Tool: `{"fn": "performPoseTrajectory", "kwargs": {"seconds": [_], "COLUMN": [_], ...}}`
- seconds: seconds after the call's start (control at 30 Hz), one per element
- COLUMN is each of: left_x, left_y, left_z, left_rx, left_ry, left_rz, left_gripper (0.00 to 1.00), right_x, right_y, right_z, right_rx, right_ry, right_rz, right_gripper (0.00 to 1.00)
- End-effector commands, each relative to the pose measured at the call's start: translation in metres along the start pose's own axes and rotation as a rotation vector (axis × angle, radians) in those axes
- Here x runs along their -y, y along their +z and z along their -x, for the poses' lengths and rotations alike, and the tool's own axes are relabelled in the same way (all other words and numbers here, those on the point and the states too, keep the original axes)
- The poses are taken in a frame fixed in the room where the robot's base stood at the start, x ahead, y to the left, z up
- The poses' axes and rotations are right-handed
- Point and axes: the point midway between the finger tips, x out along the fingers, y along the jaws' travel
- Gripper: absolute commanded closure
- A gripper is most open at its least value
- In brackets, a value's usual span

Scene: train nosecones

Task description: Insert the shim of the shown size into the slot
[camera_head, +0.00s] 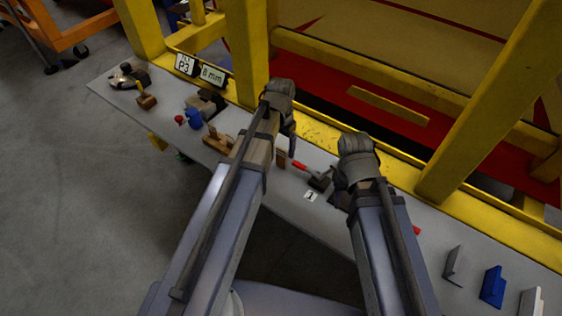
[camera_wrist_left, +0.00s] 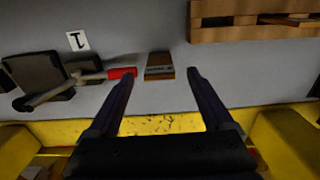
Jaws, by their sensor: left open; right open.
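A sign reading "8 mm" (camera_head: 213,75) stands at the back of the grey bench, on its left part. A small brown block with a dark grey face (camera_wrist_left: 159,68) lies on the bench, between my left gripper's fingertips as seen in the left wrist view; whether they touch it is unclear. It also shows in the head view (camera_head: 281,159). My left gripper (camera_head: 291,142) is open above the bench. My right gripper (camera_head: 341,196) is open farther right, its fingers partly hidden by its own wrist. I cannot make out the slot.
A red-handled clamp (camera_wrist_left: 122,73) lies close beside the brown block, near a label "1" (camera_wrist_left: 77,40). A slatted wooden piece (camera_wrist_left: 250,20) is on the other side. Yellow frame posts (camera_head: 245,50) rise behind the bench. Grey, blue (camera_head: 492,287) and white brackets stand at right.

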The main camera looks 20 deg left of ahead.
Motion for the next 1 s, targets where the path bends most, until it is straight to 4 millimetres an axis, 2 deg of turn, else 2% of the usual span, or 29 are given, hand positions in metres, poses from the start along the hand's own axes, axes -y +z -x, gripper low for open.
{"fn": "performPoseTrajectory", "kwargs": {"seconds": [0.03,0.17,0.47,1.0], "left_x": [-0.001,-0.001,0.000,-0.001], "left_y": [0.001,0.001,0.001,0.001], "left_z": [-0.014,-0.027,-0.028,-0.028], "left_rx": [0.000,0.000,-0.001,-0.001], "left_ry": [0.000,0.000,0.000,0.000], "left_rz": [0.000,0.000,0.000,0.000], "left_gripper": [0.15,0.15,0.15,0.73], "right_x": [0.001,0.003,0.003,0.003], "right_y": [-0.001,-0.002,-0.002,-0.002], "right_z": [-0.014,-0.027,-0.028,-0.028], "right_rx": [0.000,0.000,0.000,0.000], "right_ry": [0.000,0.000,0.000,0.000], "right_rz": [0.000,-0.001,-0.001,-0.001], "right_gripper": [0.50,0.50,0.50,0.50]}}
